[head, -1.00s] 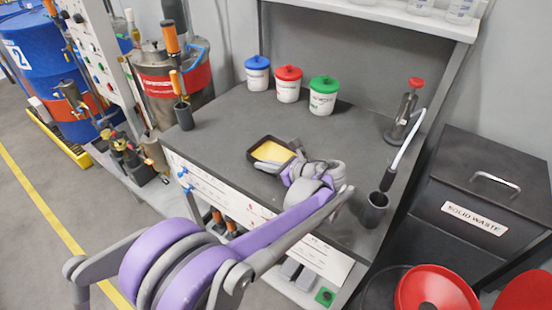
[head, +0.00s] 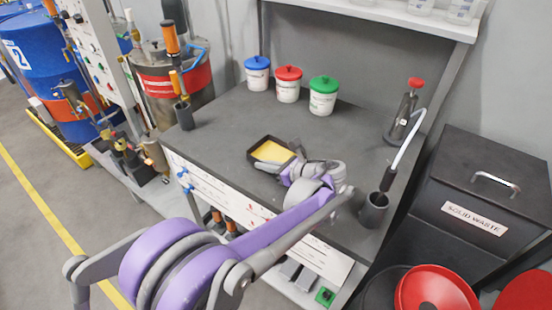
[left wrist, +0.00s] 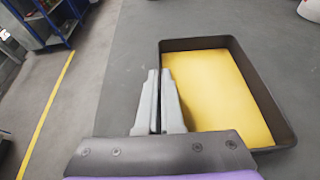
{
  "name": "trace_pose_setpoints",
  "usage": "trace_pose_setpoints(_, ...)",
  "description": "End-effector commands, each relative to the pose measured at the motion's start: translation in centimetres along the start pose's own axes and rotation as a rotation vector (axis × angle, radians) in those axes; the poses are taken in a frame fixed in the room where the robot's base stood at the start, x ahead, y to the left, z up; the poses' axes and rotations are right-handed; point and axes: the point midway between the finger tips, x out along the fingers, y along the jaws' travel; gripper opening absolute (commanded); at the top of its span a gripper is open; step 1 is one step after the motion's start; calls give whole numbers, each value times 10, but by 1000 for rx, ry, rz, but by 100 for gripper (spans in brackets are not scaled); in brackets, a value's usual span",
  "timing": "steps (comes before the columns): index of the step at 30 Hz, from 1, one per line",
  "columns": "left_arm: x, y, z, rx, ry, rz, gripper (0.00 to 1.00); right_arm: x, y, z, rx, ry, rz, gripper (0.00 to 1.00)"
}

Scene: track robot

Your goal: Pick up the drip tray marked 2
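The drip tray (head: 253,156) is a dark, shallow rectangular tray with a yellow inside, lying on the grey worktop near its front edge. It fills the right half of the left wrist view (left wrist: 268,95). No number 2 can be made out on it. My left gripper (head: 290,158) is at the tray's right side in the head view. In the left wrist view its two grey fingers (left wrist: 160,75) are close together, one outside and one inside the tray's near-left wall, with that wall between them. My right gripper is out of view.
Blue-lidded (head: 257,75), red-lidded (head: 288,86) and green-lidded (head: 322,97) tubs stand behind the tray. Dark cups stand at the left (head: 184,115) and right (head: 374,210) of the worktop (head: 225,130). A red-topped pump bottle (head: 402,120) stands at the back right.

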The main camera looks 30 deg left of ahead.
Motion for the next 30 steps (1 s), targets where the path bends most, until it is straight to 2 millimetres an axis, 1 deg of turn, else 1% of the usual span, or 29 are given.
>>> trace_pose_setpoints(20,-1,0,3,0,-1,0,0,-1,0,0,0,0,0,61)
trace_pose_setpoints(26,-6,0,14,0,-1,0,0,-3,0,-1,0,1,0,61)
trace_pose_setpoints(30,-11,0,26,0,-1,0,0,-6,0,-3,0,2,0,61)
